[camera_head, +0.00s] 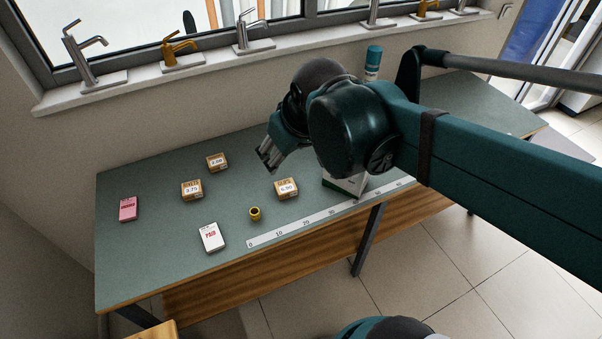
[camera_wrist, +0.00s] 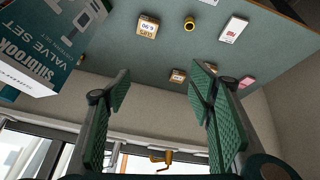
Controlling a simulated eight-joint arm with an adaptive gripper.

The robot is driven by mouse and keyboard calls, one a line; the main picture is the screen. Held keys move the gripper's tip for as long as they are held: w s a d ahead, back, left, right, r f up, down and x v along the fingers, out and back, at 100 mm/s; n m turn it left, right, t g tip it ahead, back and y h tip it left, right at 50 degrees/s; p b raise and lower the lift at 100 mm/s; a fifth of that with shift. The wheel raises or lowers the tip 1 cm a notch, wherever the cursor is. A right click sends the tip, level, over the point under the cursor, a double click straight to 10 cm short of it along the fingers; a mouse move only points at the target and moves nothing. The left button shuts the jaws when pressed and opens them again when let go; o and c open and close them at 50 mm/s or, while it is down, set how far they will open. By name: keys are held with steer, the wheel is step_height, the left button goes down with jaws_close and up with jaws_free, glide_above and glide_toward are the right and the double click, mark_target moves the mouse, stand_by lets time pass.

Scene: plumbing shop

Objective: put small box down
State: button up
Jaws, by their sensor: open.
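Several small cardboard boxes with white price labels sit on the green-grey bench: one (camera_head: 217,162) at the back, one (camera_head: 191,190) left of centre, and one marked 6.90 (camera_head: 287,189) nearer the ruler. The 6.90 box also shows in the wrist view (camera_wrist: 147,27). My gripper (camera_head: 266,158) is open above the bench, in the picture right of the back box. In the wrist view its green finger pads (camera_wrist: 160,98) stand wide apart with nothing between them. I cannot tell which box is the task's small box.
A larger Valve Set box (camera_wrist: 45,45) stands close beside my gripper, mostly hidden by my arm in the head view. A brass fitting (camera_head: 255,213), white box (camera_head: 211,237), pink box (camera_head: 128,208) and ruler strip (camera_head: 290,227) lie on the bench (camera_head: 140,265). Taps line the windowsill (camera_head: 140,88).

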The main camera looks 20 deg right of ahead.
steer(key=s+d+f+m+t, duration=0.1)
steer(key=s+f+m, duration=0.1)
steer(key=s, duration=0.4)
steer(key=shift+s+d+f+m, duration=0.15)
steer(key=shift+s+f+m, duration=0.15)
steer(key=shift+m, duration=0.1)
steer(key=shift+o, duration=0.5)
stand_by(1.2)
steer(key=n+g, duration=0.7)
steer(key=n, duration=1)
glide_above(192, 187)
steer(key=f, duration=2.2)
steer(key=shift+s+d+f, duration=0.15)
steer(key=shift+d+f, duration=0.05)
steer(key=shift+d, duration=0.05)
steer(key=shift+a+f, duration=0.3)
steer(key=shift+f, duration=0.2)
